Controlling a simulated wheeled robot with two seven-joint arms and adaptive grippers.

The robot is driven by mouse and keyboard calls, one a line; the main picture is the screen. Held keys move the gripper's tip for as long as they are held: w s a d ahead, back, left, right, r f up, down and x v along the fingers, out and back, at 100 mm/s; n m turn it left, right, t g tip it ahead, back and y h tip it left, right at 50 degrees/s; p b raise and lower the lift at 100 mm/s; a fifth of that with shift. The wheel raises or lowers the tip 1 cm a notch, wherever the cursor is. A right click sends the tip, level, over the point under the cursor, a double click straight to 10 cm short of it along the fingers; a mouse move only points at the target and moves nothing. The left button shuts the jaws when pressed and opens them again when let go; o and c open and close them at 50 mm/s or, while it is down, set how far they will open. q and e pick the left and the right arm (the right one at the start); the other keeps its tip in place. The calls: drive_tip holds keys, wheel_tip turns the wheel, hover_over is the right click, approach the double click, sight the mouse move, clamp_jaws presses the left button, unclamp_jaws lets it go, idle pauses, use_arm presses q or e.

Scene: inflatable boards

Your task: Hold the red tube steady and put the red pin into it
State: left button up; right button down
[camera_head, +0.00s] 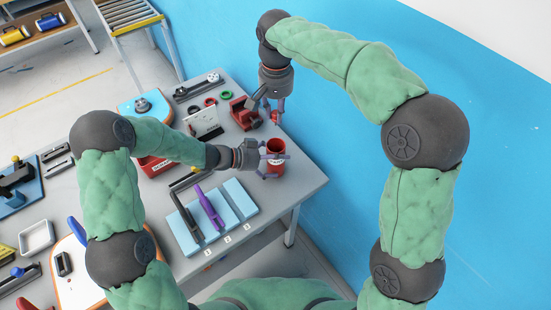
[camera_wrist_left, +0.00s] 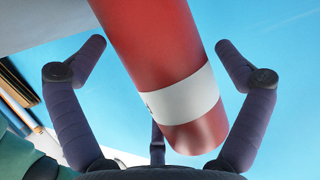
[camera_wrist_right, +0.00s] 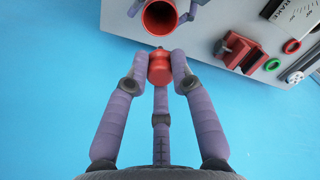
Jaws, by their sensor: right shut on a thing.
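The red tube (camera_head: 275,168) stands upright with its mouth up near the right edge of the table, a white label on its side. My left gripper (camera_head: 274,157) is around it; in the left wrist view the fingers (camera_wrist_left: 160,50) stand on both sides of the tube (camera_wrist_left: 150,40) with gaps, so it looks open. My right gripper (camera_head: 272,108) is shut on the red pin (camera_head: 274,117), beyond the tube and above the table edge. In the right wrist view the pin (camera_wrist_right: 160,68) sits between the fingertips, apart from the tube's open mouth (camera_wrist_right: 159,17).
A red vise-like block (camera_head: 244,113), red and green rings (camera_head: 225,96) and a white sign board (camera_head: 203,122) stand behind. A light-blue board (camera_head: 235,196) with a purple tool (camera_head: 209,208) lies in front. The blue wall (camera_head: 330,130) is close on the right.

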sight(276, 124)
use_arm(q)
drive_tip(key=c, duration=0.9)
use_arm(e)
drive_tip(key=shift+f, duration=6.5)
drive_tip(key=c, duration=1)
unclamp_jaws()
drive_tip(key=shift+r, duration=3.95)
